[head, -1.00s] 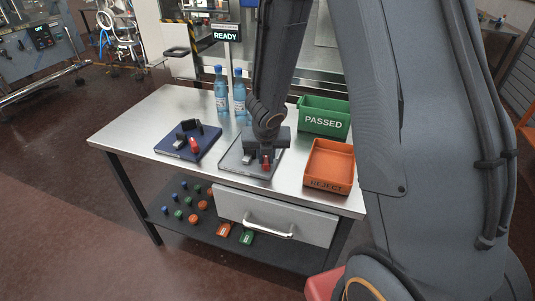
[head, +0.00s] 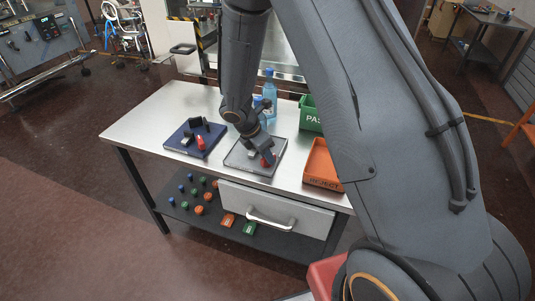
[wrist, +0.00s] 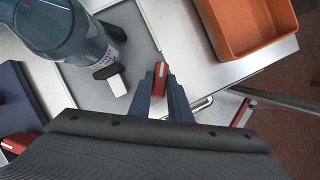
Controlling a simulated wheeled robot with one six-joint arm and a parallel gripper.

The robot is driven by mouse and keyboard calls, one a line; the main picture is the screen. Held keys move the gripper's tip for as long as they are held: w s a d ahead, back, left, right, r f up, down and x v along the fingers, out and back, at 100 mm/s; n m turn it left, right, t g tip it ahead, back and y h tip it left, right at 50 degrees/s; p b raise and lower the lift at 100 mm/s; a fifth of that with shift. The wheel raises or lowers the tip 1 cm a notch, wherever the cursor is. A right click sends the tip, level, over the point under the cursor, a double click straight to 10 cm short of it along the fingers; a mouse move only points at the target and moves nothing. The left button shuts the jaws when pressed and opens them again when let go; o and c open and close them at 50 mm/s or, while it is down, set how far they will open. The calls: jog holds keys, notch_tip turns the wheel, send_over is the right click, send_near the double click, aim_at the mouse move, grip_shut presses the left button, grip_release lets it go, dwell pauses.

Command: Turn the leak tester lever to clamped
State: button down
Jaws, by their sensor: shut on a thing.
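A grey-plated fixture (head: 240,161) with a red-handled lever (head: 268,159) sits on the steel table. My gripper (head: 263,151) reaches down over it from behind and is shut on the red handle. In the wrist view, the red handle (wrist: 159,80) stands between the two blue-grey fingers (wrist: 160,93). A small black and white block (wrist: 112,78) shows on the same fixture to the left of the fingers. A second fixture with a dark blue plate (head: 180,145) and its own red handle (head: 201,143) sits to the left. I cannot read a label on either fixture.
The orange REJECT bin (head: 323,182) and green PASSED bin (head: 310,121) are on the right. The table's left end is clear.

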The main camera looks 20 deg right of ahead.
jog(key=shift+m+g, duration=0.4)
jog(key=shift+m, duration=0.7)
jog(key=shift+d, duration=0.1)
jog(key=c, duration=1.6)
grip_release()
jog(key=shift+c, duration=0.2)
jog(key=shift+a+r, duration=0.2)
jog(key=shift+r, duration=0.05)
jog(key=b+v, duration=0.2)
jog(key=v, duration=0.5)
jog(key=shift+b, duration=0.35)
jog(key=shift+a+r, duration=0.1)
